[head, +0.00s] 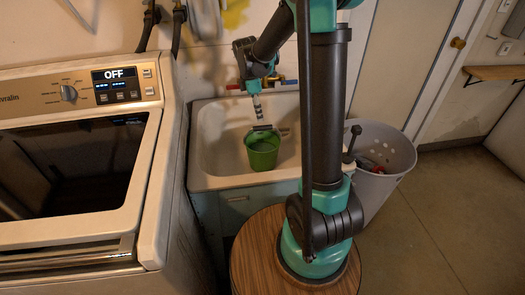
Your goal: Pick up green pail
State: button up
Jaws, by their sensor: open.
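The green pail (263,153) stands upright in the basin of the white utility sink (207,183), in the middle of the head view. My gripper (262,128) points down from above and sits right at the pail's rim. Its jaws are open. The gripper is small in this view, so I cannot tell whether a finger touches the rim or reaches inside the pail. The pail's far rim is partly hidden behind the gripper.
A grey laundry basket (393,158) stands right of the sink, partly behind my arm. Floor at right is clear.

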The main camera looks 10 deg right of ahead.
aim_at(262, 126)
jog(key=f, duration=0.3)
jog(key=shift+d+f, duration=0.3)
jog(key=shift+w+d+f, duration=0.1)
jog(key=shift+d+f, duration=0.1)
jog(key=shift+f, duration=0.65)
jog(key=shift+s+d+f, duration=0.1)
jog(key=shift+d+f, duration=0.1)
jog(key=shift+f, duration=0.6)
jog(key=shift+w+d+f, duration=0.1)
jog(key=shift+d+f, duration=0.1)
jog(key=shift+f, duration=0.65)
jog(key=shift+c, duration=0.6)
grip_shut()
